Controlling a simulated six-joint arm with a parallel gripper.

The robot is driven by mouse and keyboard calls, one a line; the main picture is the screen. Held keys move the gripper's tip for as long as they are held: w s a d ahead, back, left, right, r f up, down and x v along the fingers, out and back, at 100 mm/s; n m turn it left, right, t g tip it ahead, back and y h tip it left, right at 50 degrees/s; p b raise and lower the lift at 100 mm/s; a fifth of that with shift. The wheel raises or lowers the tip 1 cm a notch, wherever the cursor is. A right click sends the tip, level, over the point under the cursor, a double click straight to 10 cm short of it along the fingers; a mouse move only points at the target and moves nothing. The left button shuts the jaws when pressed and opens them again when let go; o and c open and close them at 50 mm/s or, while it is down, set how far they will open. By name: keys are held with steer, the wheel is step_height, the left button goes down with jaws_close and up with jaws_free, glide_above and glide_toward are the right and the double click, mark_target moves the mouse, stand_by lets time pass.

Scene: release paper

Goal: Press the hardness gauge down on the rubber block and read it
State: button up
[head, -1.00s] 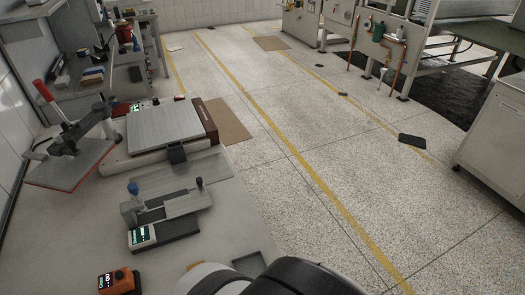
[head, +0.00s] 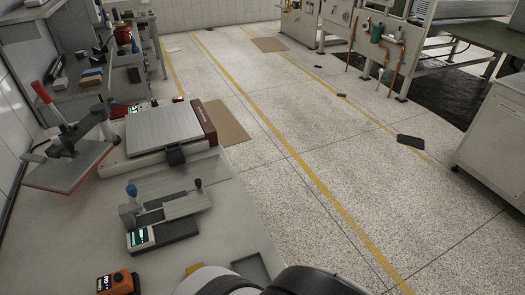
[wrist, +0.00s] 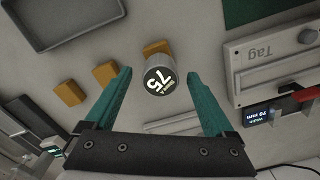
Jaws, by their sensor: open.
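In the wrist view, a short grey cylinder (wrist: 161,80) has a dark round face with white figures that look like 75 and small lettering I cannot read surely. It may be the hardness gauge or a marked test piece. My gripper (wrist: 158,72) is open, with one teal finger on each side of the cylinder and a gap on both sides. Several small tan blocks (wrist: 105,73) lie near it; I cannot tell if one is the rubber block. In the head view, an orange device (head: 117,283) with a lit display, possibly a gauge, stands at the bench's lower left.
A grey tray (wrist: 62,45) is at upper left in the wrist view, and a white device with a blue display (wrist: 262,116) is at right. In the head view, a measuring fixture (head: 165,214) and a flat-topped machine (head: 165,131) stand farther along the bench.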

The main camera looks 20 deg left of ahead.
step_height(320, 180, up, 15)
steer(key=w+d+m+y, duration=0.1)
steer(key=d+m, duration=2)
steer(key=m, duration=0.6)
steer(key=shift+w+d+y, duration=0.2)
steer(key=shift+d+y, duration=0.2)
